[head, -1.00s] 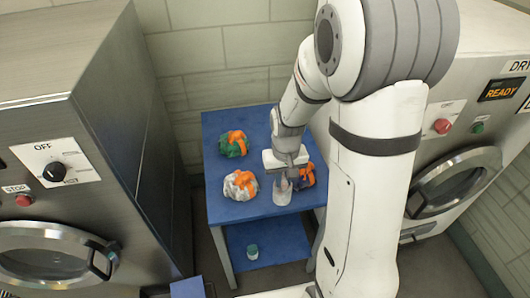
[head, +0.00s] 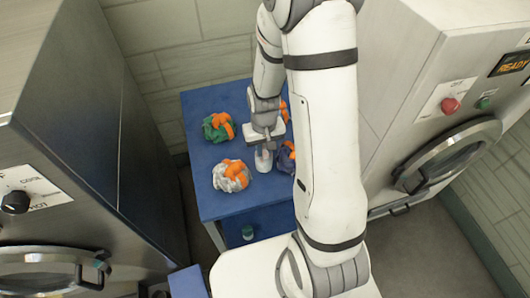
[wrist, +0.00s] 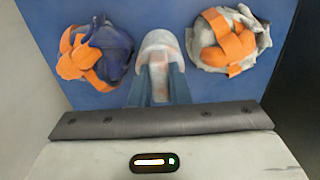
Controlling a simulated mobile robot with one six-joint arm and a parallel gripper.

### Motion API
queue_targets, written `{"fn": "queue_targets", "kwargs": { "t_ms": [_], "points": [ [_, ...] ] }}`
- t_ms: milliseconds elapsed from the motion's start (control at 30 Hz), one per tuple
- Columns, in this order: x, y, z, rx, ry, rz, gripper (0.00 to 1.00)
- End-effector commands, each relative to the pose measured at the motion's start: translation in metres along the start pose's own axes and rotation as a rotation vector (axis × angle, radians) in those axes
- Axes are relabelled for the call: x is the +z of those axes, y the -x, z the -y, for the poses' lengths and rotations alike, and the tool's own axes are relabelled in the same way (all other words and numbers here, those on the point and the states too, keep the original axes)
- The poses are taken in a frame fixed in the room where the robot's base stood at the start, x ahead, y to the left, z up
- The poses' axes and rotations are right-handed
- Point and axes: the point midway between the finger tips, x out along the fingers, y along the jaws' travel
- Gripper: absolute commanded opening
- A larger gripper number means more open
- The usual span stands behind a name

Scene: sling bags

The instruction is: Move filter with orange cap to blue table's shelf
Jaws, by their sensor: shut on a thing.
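My gripper (head: 264,150) is shut on a whitish rounded filter (head: 263,161) with a reddish-orange tint. It is over the blue table (head: 208,195), between the white bag and the blue bag. In the wrist view the filter (wrist: 160,48) sits between my two fingers (wrist: 158,90); its cap is mostly hidden or blurred. I cannot tell whether it touches the tabletop. The table's lower blue shelf (head: 272,222) shows below the front edge, holding a small item with a green cap (head: 248,232).
A green bag (head: 218,126), a white bag (head: 232,175) and a blue bag (head: 285,158), all with orange straps, lie on the tabletop. Another orange patch (head: 284,107) shows behind my arm. Metal machines stand left (head: 80,130) and right (head: 430,130).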

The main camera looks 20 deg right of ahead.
Motion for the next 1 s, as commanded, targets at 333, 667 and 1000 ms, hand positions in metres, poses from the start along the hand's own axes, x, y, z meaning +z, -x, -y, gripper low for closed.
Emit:
{"fn": "queue_targets", "kwargs": {
  "t_ms": [333, 667, 1000],
  "points": [
    [0.001, -0.036, -0.001, 0.0, -0.002, 0.002, 0.0],
    [0.001, -0.04, -0.001, 0.0, -0.002, 0.001, 0.0],
    [0.001, -0.039, -0.001, 0.0, -0.003, 0.002, 0.38]
  ]
}}
